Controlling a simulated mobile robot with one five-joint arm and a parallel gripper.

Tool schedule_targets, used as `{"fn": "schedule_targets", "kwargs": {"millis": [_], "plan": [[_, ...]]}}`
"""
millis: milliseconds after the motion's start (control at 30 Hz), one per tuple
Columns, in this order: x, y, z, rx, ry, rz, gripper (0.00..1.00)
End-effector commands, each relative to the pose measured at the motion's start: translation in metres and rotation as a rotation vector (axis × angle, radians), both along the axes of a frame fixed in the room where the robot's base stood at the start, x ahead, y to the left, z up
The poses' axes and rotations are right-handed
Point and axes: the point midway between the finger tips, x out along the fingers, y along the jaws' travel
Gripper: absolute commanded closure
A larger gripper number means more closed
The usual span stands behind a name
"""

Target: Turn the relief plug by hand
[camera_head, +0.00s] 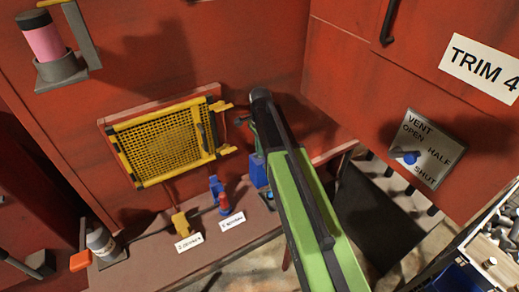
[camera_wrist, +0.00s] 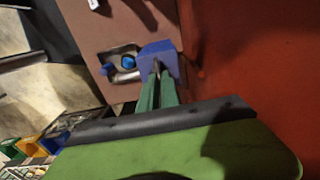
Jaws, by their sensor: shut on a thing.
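My gripper (camera_wrist: 157,72) has green fingers, shut on a blue block (camera_wrist: 158,52) that I take for the relief plug, though no label on it is legible. The block stands at the ledge close to the red wall. In the head view the same blue block (camera_head: 258,170) shows just left of my green arm. The fingertips are mostly hidden there behind my arm, with a bit of green finger (camera_head: 252,127) showing. The lower end of the block is hidden in both views.
A blue and red fitting (camera_head: 219,195) and a yellow fitting (camera_head: 180,224) stand on the ledge behind white labels. A yellow mesh guard (camera_head: 165,142) is on the wall to the left. A vent plate (camera_head: 427,150) with a blue knob is at right.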

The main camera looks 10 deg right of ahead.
Motion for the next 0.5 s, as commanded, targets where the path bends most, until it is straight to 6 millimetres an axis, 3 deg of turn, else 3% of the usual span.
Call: {"fn": "schedule_targets", "kwargs": {"millis": [467,500], "plan": [[0.0003,0.0008,0.0007,0.001,-0.001,-0.013,1.00],[0.0003,0.0008,0.0007,0.001,-0.001,-0.013,0.90]]}}
